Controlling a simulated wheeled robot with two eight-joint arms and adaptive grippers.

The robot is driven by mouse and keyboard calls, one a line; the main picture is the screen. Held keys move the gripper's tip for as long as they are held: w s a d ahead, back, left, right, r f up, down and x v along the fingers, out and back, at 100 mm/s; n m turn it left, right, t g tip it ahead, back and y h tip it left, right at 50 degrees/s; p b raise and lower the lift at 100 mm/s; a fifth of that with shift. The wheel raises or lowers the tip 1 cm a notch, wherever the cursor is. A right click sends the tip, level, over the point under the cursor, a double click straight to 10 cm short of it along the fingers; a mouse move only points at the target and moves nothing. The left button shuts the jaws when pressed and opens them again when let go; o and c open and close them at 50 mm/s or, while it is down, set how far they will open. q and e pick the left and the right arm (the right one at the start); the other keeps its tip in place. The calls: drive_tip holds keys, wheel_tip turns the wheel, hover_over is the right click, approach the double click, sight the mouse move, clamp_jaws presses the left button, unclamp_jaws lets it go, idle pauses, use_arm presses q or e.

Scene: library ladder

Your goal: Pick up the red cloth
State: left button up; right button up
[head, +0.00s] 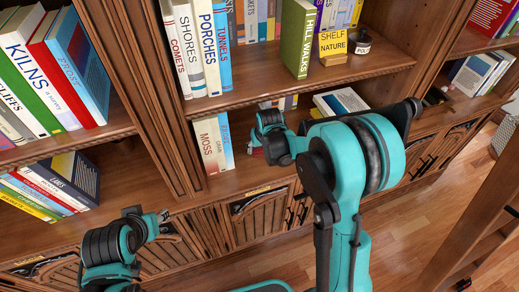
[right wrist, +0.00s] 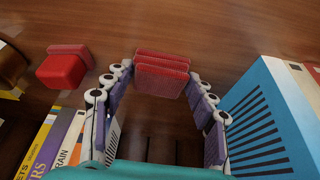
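The red cloth (right wrist: 162,75), a folded stack of red layers, lies on the brown wood shelf in the right wrist view. My right gripper (right wrist: 160,82) is open, its purple-padded fingers on either side of the cloth. The fingertips are close to its edges; firm contact does not show. In the head view my right gripper (head: 262,140) reaches into the lower middle shelf. Only a small red patch shows beside it there, and I cannot tell what it belongs to. My left gripper (head: 148,225) is low at the left, away from the cloth; its finger opening is unclear.
A second red object (right wrist: 65,68), block-like, sits left of the cloth. Books (right wrist: 55,135) stand at the left and a blue book (right wrist: 258,115) is close at the right. The upper shelf board (head: 300,82) is above my right gripper. A wooden ladder (head: 480,215) stands at the right.

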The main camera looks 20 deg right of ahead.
drive_tip(key=c, duration=0.3)
drive_tip(key=shift+r, duration=0.1)
drive_tip(key=shift+c, duration=0.2)
drive_tip(key=shift+r, duration=0.25)
drive_tip(key=shift+s+r+p, duration=0.45)
drive_tip(key=shift+r+p, duration=0.05)
drive_tip(key=shift+p, duration=0.05)
drive_tip(key=s+p, duration=0.2)
drive_tip(key=s, duration=1.5)
drive_tip(key=shift+f, duration=0.1)
